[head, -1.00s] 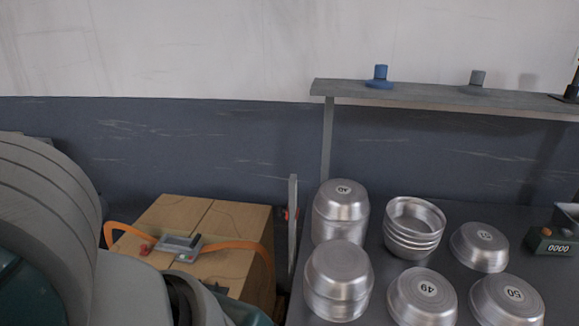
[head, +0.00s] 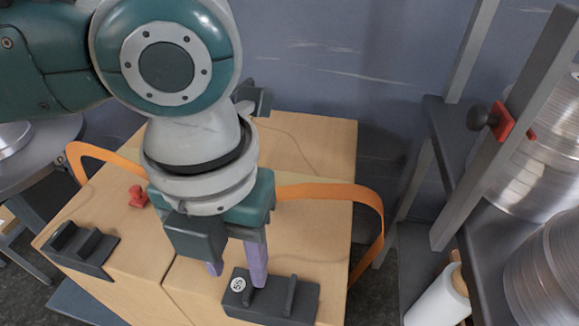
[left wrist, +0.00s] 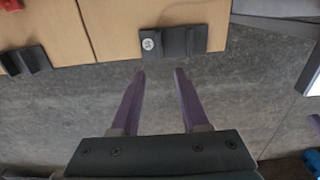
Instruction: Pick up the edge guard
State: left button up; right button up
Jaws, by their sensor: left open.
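One black edge guard (head: 270,296) with a round white numbered label sits on the front edge of the cardboard box top. It also shows in the left wrist view (left wrist: 182,42), just beyond my fingertips. A second black edge guard (head: 84,248) sits at the box's left front corner, and at the left in the left wrist view (left wrist: 24,60). My left gripper (head: 237,277) is open, with purple fingers pointing down near the labelled guard. In the left wrist view the gap between the fingers (left wrist: 160,73) is empty, over floor. My right gripper is not in view.
The box (head: 310,145) carries an orange strap (head: 340,193) and a small red piece (head: 138,196). At the right stand a grey rack post (head: 508,125) with a red clamp, stacked metal pans (head: 552,150) and a white roll (head: 438,298).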

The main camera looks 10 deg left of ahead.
aim_at(247, 291)
pick_arm(q)
jog(key=shift+s+d+f, duration=0.1)
jog(key=shift+d+f, duration=0.05)
jog(key=shift+f, duration=0.8)
jog(key=f, duration=0.1)
jog(key=f+b, duration=0.1)
jog(key=f, duration=0.1)
jog(key=f+b, duration=0.1)
jog(key=f, duration=0.1)
jog(key=shift+w, duration=0.4)
jog(key=shift+c, duration=0.2)
grip_shut()
